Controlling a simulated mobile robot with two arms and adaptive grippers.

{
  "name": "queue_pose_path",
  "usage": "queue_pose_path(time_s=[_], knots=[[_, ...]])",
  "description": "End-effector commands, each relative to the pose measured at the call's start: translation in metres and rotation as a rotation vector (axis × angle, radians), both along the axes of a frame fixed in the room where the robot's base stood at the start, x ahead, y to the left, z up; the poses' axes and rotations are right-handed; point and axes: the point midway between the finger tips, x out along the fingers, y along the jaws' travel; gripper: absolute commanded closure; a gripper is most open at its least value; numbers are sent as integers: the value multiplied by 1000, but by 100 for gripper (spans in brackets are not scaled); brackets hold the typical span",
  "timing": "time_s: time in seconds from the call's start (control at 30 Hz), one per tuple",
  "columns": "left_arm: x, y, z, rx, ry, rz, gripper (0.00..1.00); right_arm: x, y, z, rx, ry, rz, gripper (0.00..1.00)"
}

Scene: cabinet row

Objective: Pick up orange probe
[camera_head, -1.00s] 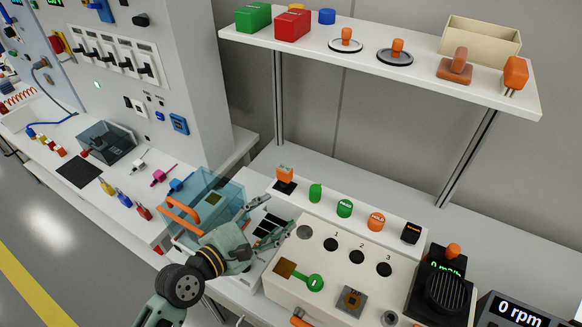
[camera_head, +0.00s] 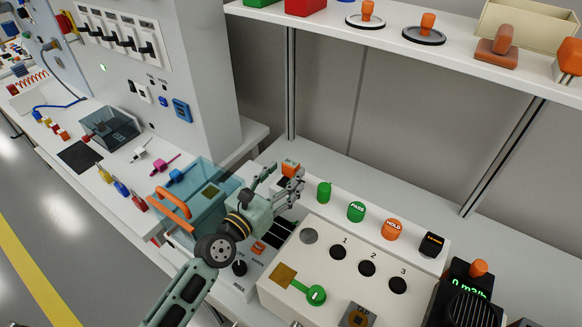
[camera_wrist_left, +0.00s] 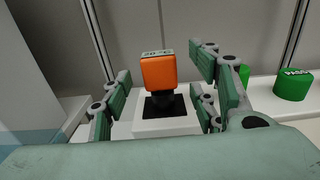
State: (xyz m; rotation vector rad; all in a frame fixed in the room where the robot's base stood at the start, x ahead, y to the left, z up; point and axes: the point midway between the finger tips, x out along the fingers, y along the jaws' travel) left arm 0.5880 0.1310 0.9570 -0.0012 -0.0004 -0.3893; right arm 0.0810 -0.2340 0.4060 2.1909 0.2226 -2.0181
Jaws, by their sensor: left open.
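The orange probe (camera_head: 290,168) is a small orange block upright on a black base at the left end of the raised white ledge. In the left wrist view, the orange probe (camera_wrist_left: 158,73) stands on a black square on a white stand, with a marked grey-green top. My left gripper (camera_head: 281,180) is open at the probe, its fingers partly hiding the probe's base in the head view. In the left wrist view, the open left gripper (camera_wrist_left: 160,90) has fingers on either side of the probe, with gaps showing. I cannot tell how deep they reach. My right gripper is not in view.
Green (camera_head: 324,192), green PASS (camera_head: 356,211) and orange HOLD (camera_head: 393,229) knobs line the ledge to the right. A clear blue box (camera_head: 188,207) with an orange handle stands left of the gripper. A white shelf (camera_head: 400,42) hangs above.

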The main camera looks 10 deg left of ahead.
Motion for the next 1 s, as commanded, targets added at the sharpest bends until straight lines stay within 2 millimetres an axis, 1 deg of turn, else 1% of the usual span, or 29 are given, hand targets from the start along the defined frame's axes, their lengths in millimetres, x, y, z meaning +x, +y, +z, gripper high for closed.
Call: queue_pose_path(time_s=[0.03, 0.1, 0.2, 0.47, 1.0], knots=[[8, -3, 3, 1, -3, 0, 45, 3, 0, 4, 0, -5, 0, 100], [16, -6, 2, 0, -2, 1, 45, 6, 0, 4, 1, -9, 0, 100], [23, -10, 1, 1, -1, 0, 45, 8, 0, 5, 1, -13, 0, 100], [25, -10, 0, 1, 0, 0, 45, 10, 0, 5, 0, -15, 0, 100], [25, -10, 0, 1, 0, 0, 93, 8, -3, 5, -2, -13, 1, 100]])
